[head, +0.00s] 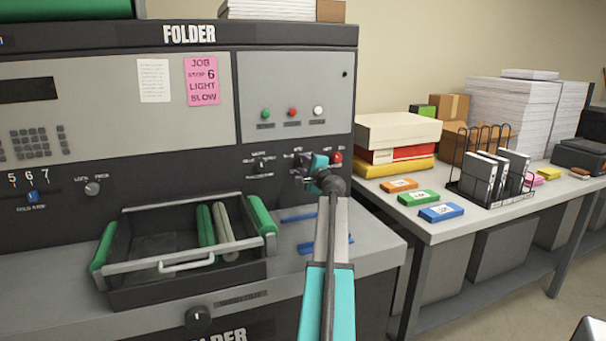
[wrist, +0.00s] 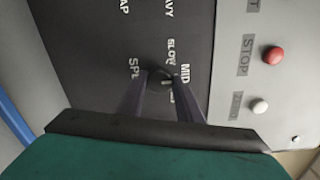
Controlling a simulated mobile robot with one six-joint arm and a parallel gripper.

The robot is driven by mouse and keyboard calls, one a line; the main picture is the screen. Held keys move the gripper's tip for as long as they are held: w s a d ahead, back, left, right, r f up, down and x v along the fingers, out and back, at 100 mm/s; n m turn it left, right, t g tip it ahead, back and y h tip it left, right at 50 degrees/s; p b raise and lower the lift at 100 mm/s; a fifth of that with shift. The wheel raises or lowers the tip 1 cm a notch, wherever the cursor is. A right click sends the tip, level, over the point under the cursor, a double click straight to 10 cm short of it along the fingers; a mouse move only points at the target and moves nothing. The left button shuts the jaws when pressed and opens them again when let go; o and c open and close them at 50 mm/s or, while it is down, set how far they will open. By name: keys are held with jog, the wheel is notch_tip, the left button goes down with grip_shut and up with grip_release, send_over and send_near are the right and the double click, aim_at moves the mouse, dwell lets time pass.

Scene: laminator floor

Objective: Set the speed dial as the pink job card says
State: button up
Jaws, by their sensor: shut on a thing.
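The pink job card (head: 201,81) is on the folder's upper panel in the head view. It reads JOB, STOP 6, LIGHT, SLOW. My gripper (head: 312,179) is at the control strip below the button panel. In the wrist view my gripper (wrist: 161,92) has its two dark fingers closed on the speed dial (wrist: 161,76), a small dark knob. The labels SLOW and MID show around the dial, and a third label is mostly hidden by a finger. The dial's pointer is too small to tell exactly.
A red button (head: 336,157) is just right of my gripper. Left of it are another dial (head: 261,163), the lock knob (head: 92,188) and the fold stop slider (head: 33,197). An open tray with rollers (head: 187,279) juts out below. A side table (head: 470,228) with boxes stands to the right.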

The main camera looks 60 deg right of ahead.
jog(key=n+b, duration=0.2)
jog(key=b, duration=0.1)
jog(key=n+b, duration=0.2)
jog(key=b, duration=0.1)
jog(key=f+n+b, duration=0.1)
jog(key=n+b, duration=0.2)
jog(key=shift+w, duration=0.1)
jog(key=n+b, duration=0.2)
jog(key=b, duration=0.1)
jog(key=shift+r, duration=0.1)
jog(key=shift+a+r+n+b, duration=0.1)
jog(key=shift+n+b, duration=1)
jog(key=shift+b, duration=0.15)
jog(key=shift+r, duration=0.1)
jog(key=o, duration=1)
jog(key=shift+o, duration=0.2)
jog(key=p+v, duration=0.1)
jog(key=v, duration=1.3)
